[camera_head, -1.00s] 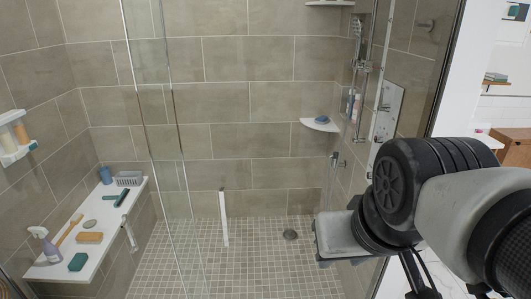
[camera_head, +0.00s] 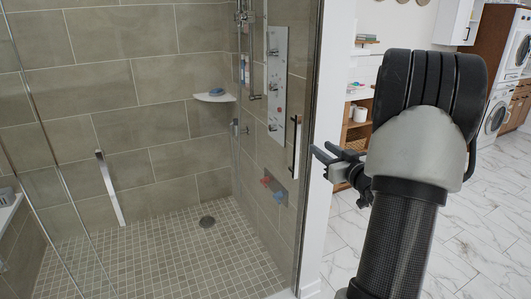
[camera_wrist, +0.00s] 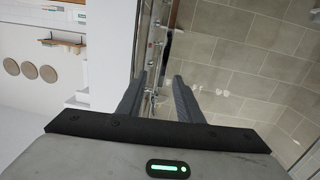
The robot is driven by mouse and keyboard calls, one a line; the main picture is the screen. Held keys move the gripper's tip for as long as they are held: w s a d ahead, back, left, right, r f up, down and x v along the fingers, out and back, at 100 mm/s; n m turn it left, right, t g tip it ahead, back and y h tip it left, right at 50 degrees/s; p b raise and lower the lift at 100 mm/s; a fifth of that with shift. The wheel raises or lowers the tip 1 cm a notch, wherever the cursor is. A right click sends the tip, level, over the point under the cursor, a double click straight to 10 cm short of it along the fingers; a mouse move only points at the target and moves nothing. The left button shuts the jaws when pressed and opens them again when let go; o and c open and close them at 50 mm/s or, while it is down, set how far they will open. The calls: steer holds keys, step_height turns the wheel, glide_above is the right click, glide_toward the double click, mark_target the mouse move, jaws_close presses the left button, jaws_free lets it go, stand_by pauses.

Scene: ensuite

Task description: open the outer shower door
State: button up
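The shower is closed off by clear glass panels; one glass panel (camera_head: 270,200) spans the right part of the opening in the head view. A slim upright handle (camera_head: 295,148) stands near its right edge. A pale upright bar (camera_head: 109,188) shows farther left, behind or on the other glass. I cannot tell which panel is the outer door. My gripper (camera_head: 321,163) is open and empty, just right of the slim handle and apart from it in the picture. In the wrist view my gripper (camera_wrist: 159,76) has its fingers apart, with a dark upright bar (camera_wrist: 168,44) beyond them.
A white wall end (camera_head: 322,120) borders the glass on the right. Wooden shelving (camera_head: 355,135) stands behind my arm. The marble floor (camera_head: 490,230) at right is clear. Inside are a corner shelf (camera_head: 214,97) and a shower panel (camera_head: 277,85).

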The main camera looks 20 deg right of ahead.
mark_target(299, 141)
step_height(299, 141, down, 4)
steer(key=s+r+y, duration=0.1)
steer(key=s, duration=0.1)
steer(key=w+b, duration=0.2)
steer(key=w, duration=1.5)
steer(key=shift+f, duration=0.15)
jaws_close()
